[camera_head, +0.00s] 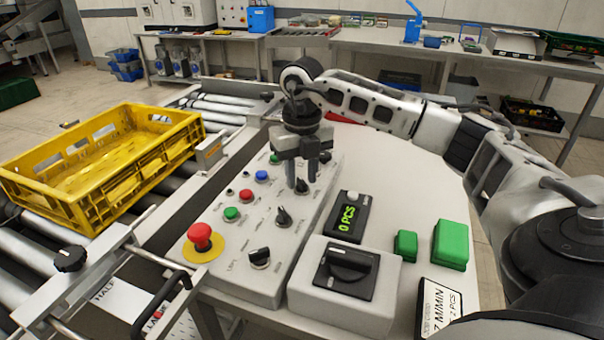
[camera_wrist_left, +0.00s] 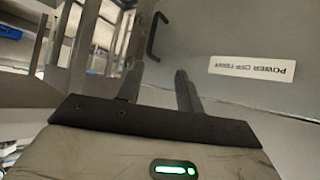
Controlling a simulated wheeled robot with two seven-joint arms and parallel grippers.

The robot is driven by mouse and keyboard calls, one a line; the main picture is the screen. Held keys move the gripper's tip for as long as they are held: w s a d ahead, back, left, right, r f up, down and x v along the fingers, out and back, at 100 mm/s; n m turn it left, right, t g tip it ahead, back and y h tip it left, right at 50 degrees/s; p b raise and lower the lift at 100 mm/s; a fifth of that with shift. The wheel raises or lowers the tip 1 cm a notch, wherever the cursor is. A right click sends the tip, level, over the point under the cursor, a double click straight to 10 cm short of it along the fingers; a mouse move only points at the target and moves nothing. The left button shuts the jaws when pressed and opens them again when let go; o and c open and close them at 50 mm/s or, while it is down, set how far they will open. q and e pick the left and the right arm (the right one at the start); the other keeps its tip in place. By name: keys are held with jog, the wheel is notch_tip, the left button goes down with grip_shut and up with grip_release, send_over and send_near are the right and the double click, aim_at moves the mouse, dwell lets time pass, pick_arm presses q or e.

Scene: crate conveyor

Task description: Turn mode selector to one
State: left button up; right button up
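A sloped white control panel (camera_head: 257,277) carries several black selector knobs, including a front one (camera_head: 259,257), a middle one (camera_head: 284,216) and one farther back (camera_head: 302,187). Their labels are too small to read, so I cannot tell which is the mode selector. My right gripper (camera_head: 302,178) points down over the back part of the panel. Its two fingers are apart, just above or behind the back knob; I cannot tell if they touch it. My left gripper (camera_wrist_left: 160,80) is open and empty in the left wrist view.
A red mushroom button (camera_head: 201,236) and green, blue and white buttons share the panel. A big rotary switch box (camera_head: 341,310), a counter (camera_head: 349,217) and green blocks (camera_head: 450,244) stand right. A yellow crate (camera_head: 75,212) lies on rollers. A grey labelled surface (camera_wrist_left: 235,35) is near my left gripper.

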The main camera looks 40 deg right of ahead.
aim_at(302, 180)
pick_arm(q)
jog(key=shift+a+r+p, duration=0.2)
jog(key=shift+r+p, duration=0.35)
jog(key=shift+p, duration=0.6)
pick_arm(e)
notch_tip(302, 180, up, 16)
jog(key=shift+f, duration=0.1)
